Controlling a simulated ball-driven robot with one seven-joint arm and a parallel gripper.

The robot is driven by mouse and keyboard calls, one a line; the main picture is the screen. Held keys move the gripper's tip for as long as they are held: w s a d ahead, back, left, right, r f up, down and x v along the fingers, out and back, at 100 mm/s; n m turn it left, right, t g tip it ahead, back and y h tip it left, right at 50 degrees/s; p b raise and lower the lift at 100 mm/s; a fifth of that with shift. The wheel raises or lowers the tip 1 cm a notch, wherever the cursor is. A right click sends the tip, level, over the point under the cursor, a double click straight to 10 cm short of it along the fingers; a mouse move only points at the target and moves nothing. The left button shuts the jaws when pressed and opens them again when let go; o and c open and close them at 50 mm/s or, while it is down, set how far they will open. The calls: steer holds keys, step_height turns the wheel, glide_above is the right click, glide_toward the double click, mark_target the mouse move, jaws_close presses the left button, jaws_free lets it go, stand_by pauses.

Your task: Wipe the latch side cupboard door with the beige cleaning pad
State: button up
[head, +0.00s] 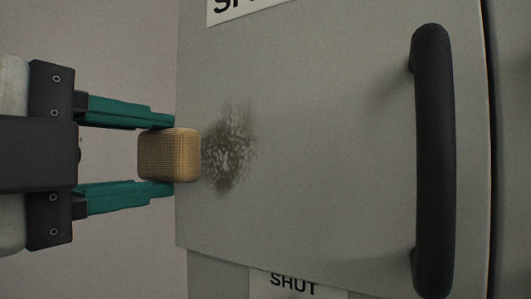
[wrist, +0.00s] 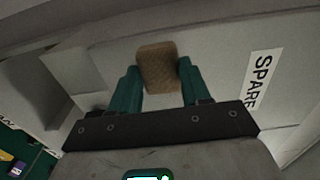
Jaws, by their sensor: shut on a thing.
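My gripper (head: 158,156) comes in from the left in the head view, its two green fingers shut on the beige cleaning pad (head: 169,155). The pad also shows between the fingertips in the wrist view (wrist: 158,66). The grey cupboard door (head: 320,150) fills the middle of the head view. A dark speckled smudge (head: 229,147) is on its left part, just right of the pad. The pad's right edge overlaps the door's left edge in the picture; I cannot tell whether it touches the door.
A black vertical handle (head: 433,160) stands out from the door's right side. A cut-off label (head: 245,8) is at the door's top. A "SHUT" label (head: 294,284) is below the door. A "SPARE" label (wrist: 262,82) shows in the wrist view. The door between smudge and handle is clear.

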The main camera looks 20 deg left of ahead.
steer(key=shift+w, duration=0.9)
steer(key=shift+d, duration=0.15)
steer(key=shift+s+d+b, duration=0.15)
steer(key=shift+d+b, duration=0.75)
steer(key=shift+d, duration=0.95)
steer(key=shift+s+d+b, duration=0.15)
steer(key=shift+d+b, duration=0.75)
steer(key=shift+d, duration=0.95)
steer(key=shift+a, duration=0.1)
